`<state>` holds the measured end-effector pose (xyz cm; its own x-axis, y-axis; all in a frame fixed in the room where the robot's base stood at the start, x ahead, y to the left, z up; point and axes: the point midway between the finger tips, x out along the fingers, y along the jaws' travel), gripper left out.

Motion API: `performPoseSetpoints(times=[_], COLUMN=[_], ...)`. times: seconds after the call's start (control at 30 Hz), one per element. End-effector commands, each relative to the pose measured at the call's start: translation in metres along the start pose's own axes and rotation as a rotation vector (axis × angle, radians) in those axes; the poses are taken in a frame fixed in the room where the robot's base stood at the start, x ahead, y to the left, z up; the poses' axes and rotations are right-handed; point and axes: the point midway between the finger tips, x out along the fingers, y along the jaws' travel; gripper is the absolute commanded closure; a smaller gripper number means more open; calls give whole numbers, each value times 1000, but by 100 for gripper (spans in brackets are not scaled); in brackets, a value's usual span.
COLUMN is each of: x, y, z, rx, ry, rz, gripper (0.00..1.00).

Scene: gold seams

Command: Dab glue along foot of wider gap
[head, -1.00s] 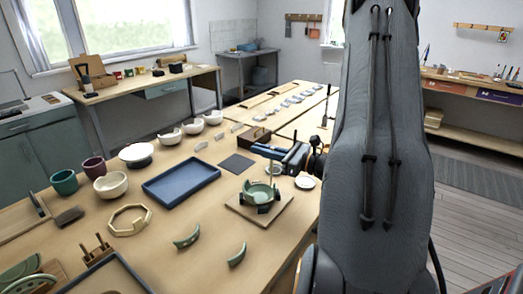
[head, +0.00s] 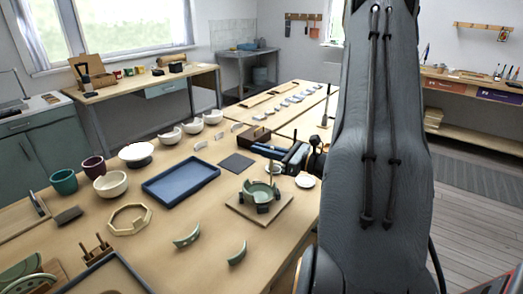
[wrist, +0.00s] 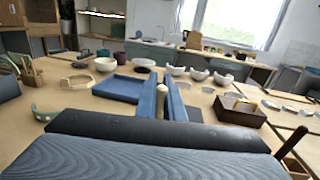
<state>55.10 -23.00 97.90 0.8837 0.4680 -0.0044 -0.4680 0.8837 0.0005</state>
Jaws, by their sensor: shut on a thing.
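A green broken bowl (head: 260,190) stands in dark supports on a square wooden board (head: 236,208) on the bench. Two loose green shards lie in front of it: a left one (head: 187,238) and a right one (head: 237,254). My gripper (head: 264,150) is above and just behind the bowl, its blue fingers pointing left. In the wrist view the fingers (wrist: 161,92) are closed around a thin tool (wrist: 160,88), of which a pale end shows. In the head view a thin stick hangs below the gripper toward the bowl; whether its tip touches the bowl cannot be told. The gaps are too small to make out.
A blue tray (head: 182,184) lies left of the board, with a dark square mat (head: 237,163) and a wooden box (head: 254,137) behind. A small white dish (head: 305,182) is at the right. An octagonal wooden frame (head: 130,218) lies left. Bench surface around the shards is clear.

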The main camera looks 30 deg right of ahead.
Motion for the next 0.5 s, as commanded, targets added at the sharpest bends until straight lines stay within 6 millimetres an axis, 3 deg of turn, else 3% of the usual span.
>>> performPoseSetpoints(times=[0.5], x=[12], y=[-2], z=[4], rx=[-2], ry=[0], rz=[2], gripper=[100])
